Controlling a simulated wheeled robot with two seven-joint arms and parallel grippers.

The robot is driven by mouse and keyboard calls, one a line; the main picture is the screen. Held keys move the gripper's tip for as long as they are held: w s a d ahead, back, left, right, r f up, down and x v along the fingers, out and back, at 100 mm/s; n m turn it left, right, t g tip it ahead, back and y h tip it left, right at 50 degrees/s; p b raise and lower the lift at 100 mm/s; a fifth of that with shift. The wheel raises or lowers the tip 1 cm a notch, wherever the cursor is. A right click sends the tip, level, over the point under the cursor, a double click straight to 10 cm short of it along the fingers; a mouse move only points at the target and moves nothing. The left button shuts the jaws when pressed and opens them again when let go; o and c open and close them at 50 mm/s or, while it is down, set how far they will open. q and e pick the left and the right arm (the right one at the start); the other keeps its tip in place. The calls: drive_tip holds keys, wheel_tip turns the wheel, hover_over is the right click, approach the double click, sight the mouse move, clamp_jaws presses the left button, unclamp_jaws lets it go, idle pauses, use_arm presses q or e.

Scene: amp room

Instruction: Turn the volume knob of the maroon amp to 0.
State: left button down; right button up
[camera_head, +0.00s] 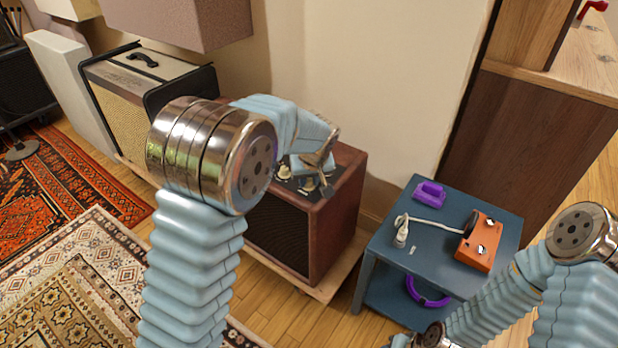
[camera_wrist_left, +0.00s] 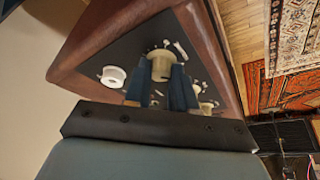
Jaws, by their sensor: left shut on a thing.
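The maroon amp (camera_head: 337,222) stands against the wall in the middle of the head view, with a dark control panel on top. In the left wrist view the amp (camera_wrist_left: 92,42) fills the upper part. My left gripper (camera_head: 320,180) reaches down over the panel. In the left wrist view its dark fingers (camera_wrist_left: 160,82) are shut on a cream knob (camera_wrist_left: 160,64), one on each side. A white knob (camera_wrist_left: 113,76) sits to the left, and another knob is partly hidden to the right. I cannot read the knob labels. My right gripper does not show.
A blue side table (camera_head: 385,250) to the right holds an orange box (camera_head: 478,243), a purple block (camera_head: 429,194) and a white plug (camera_head: 401,236) with a cable. A beige amp (camera_head: 128,95) stands to the left. A mauve box (camera_head: 180,22) is above.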

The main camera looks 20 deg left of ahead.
use_arm(q)
drive_tip(key=c, duration=0.9)
unclamp_jaws()
drive_tip(key=shift+c, duration=0.2)
drive_tip(key=v, duration=1.3)
drive_tip(key=shift+r+p, duration=0.4)
drive_tip(key=shift+s, duration=0.15)
